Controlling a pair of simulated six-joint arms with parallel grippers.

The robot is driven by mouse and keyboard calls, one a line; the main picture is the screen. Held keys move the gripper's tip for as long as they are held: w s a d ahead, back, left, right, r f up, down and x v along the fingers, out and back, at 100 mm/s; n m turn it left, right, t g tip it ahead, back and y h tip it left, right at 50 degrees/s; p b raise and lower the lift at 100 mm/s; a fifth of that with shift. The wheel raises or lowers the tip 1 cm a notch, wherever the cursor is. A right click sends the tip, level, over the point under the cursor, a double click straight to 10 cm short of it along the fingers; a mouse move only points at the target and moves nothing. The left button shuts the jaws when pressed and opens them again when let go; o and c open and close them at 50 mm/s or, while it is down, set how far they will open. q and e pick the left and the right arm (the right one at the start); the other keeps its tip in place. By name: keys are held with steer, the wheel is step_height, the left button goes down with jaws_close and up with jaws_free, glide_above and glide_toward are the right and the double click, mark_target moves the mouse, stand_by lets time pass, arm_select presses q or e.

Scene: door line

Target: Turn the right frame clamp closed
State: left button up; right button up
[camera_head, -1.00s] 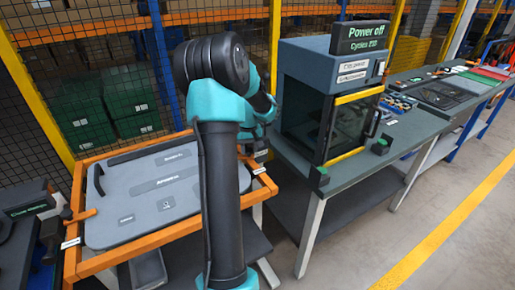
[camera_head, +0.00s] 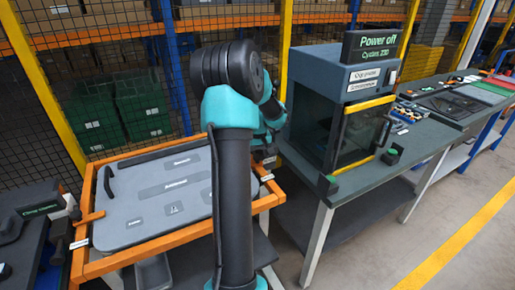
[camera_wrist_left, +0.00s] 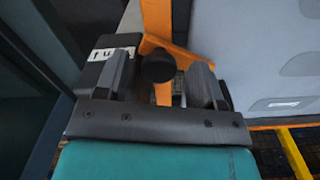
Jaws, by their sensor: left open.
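The door panel (camera_head: 165,195) is grey and lies in an orange frame (camera_head: 150,246). The left clamp (camera_head: 88,218) is an orange lever at the frame's left side. My left arm stands in front of the panel's right part. In the head view my left gripper (camera_head: 264,158) is mostly hidden behind its own arm, near the frame's right side. In the left wrist view the gripper (camera_wrist_left: 160,82) is open. A round black knob (camera_wrist_left: 158,67) shows between its fingers, beside an orange bar that looks like the right clamp (camera_wrist_left: 182,54). I cannot tell if the fingers touch it.
A dark machine (camera_head: 338,110) with a "Power off" sign (camera_head: 375,46) stands on a bench (camera_head: 400,150) close to the frame's right side. A mesh fence (camera_head: 130,40) stands behind. A dark unit with a sign (camera_head: 40,209) is at the left.

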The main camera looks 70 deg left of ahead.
arm_select(q)
step_height(320, 180, up, 17)
steer(key=shift+r, duration=0.2)
stand_by(0.4)
steer(key=shift+c, duration=0.3)
